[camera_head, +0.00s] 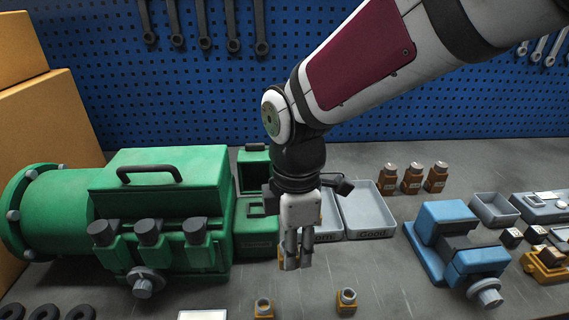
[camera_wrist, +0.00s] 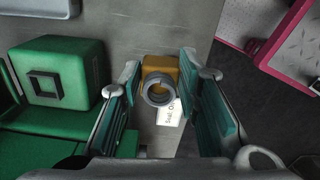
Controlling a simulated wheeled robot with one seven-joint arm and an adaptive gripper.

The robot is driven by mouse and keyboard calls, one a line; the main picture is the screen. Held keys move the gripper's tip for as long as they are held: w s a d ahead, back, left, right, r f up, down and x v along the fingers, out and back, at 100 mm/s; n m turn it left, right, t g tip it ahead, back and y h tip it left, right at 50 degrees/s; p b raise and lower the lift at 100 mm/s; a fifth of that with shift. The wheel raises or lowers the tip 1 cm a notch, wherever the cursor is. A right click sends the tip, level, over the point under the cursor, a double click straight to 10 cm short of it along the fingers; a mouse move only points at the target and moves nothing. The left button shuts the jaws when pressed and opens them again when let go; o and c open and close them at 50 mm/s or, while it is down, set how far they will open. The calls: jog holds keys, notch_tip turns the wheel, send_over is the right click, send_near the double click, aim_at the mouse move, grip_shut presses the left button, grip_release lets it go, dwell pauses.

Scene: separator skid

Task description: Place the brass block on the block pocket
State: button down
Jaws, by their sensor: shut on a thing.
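My gripper (camera_head: 298,262) points down over the bench, right of the green separator. It is shut on the brass block (camera_head: 288,264), which is partly hidden by the fingers. In the wrist view the brass block (camera_wrist: 160,68) shows between the teal finger pads, with a grey ring in front of it. A dark square frame on a low green housing (camera_head: 258,209) lies left of my gripper and looks like the block pocket. The frame also shows at the left of the wrist view (camera_wrist: 45,90). The block is apart from it.
The green separator (camera_head: 160,180) with its handle and knobs stands at left. Grey trays (camera_head: 368,210) lie behind my gripper. A blue vise (camera_head: 455,240) is at right.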

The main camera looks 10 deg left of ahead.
jog(key=w+a, duration=0.3)
jog(key=w, duration=0.1)
jog(key=w+a, duration=0.3)
jog(key=w, duration=0.2)
jog(key=w+a+p, duration=0.1)
jog(key=w+a, duration=0.3)
jog(key=w, duration=0.1)
jog(key=shift+w+r, duration=0.2)
jog(key=shift+r, duration=0.05)
jog(key=shift+w+f, duration=0.1)
jog(key=shift+f, duration=0.15)
notch_tip(320, 180, down, 2)
jog(key=shift+f+p, duration=0.25)
jog(key=shift+p, duration=0.25)
jog(key=shift+f, duration=0.3)
jog(key=shift+f, duration=0.15)
jog(key=c, duration=1.2)
grip_release()
